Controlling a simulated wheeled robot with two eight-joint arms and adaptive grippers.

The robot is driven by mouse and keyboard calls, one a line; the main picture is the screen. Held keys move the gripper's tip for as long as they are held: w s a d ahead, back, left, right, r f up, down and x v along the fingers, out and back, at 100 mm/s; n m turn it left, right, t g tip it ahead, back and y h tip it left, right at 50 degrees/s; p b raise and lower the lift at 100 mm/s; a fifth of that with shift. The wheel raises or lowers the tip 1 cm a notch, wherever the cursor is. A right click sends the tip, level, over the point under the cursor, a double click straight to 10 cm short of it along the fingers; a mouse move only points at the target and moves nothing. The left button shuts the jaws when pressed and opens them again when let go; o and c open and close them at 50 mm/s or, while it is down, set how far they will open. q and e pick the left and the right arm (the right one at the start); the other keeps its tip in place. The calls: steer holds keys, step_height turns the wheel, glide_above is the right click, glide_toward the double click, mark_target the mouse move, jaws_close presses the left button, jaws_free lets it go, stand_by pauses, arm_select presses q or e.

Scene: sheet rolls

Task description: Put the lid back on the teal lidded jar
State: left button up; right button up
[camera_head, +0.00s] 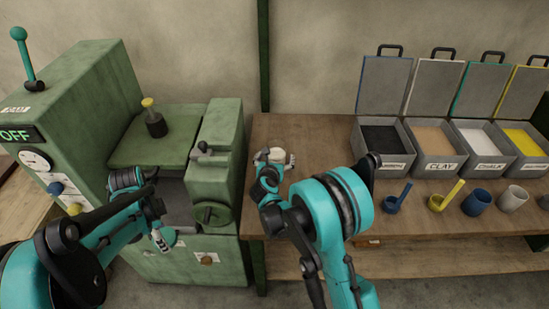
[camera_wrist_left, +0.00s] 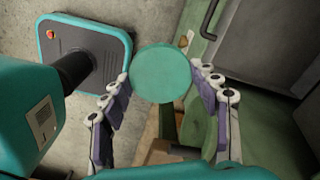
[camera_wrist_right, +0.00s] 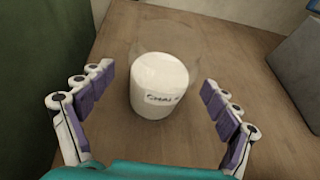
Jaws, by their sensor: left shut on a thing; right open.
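A flat round teal lid (camera_wrist_left: 161,73) is between the fingers of my left gripper (camera_wrist_left: 162,78), which is shut on it. In the head view my left gripper (camera_head: 161,238) and the teal lid (camera_head: 168,235) are in front of the green machine, low and left of the table. A white cylindrical jar (camera_wrist_right: 158,84) with a label reading "CHAL", partly cut off, stands upright on the table. My right gripper (camera_wrist_right: 159,98) is open, its fingers either side of the jar and apart from it. The jar (camera_head: 272,155) is partly hidden in the head view. No teal jar body shows.
The green machine (camera_head: 215,165) stands left of the wooden table (camera_head: 320,140). Open-lidded bins (camera_head: 440,150) line the table's back right. Blue and yellow scoops (camera_head: 440,200) and several cups (camera_head: 477,202) stand in front of them. The table between jar and bins is clear.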

mark_target(277, 144)
arm_select(q)
steer(key=shift+f, duration=0.45)
arm_select(e)
steer(key=x, duration=0.2)
steer(key=shift+w+f, duration=0.25)
steer(key=shift+w, duration=0.1)
steer(key=shift+c, duration=0.3)
steer(key=c, duration=1.4)
arm_select(q)
steer(key=shift+r, duration=0.1)
arm_select(e)
steer(key=shift+r, duration=0.1)
steer(key=shift+c, duration=0.2)
arm_select(q)
step_height(277, 144, up, 4)
steer(key=p, duration=0.3)
steer(key=shift+p, duration=0.3)
arm_select(e)
step_height(277, 144, up, 10)
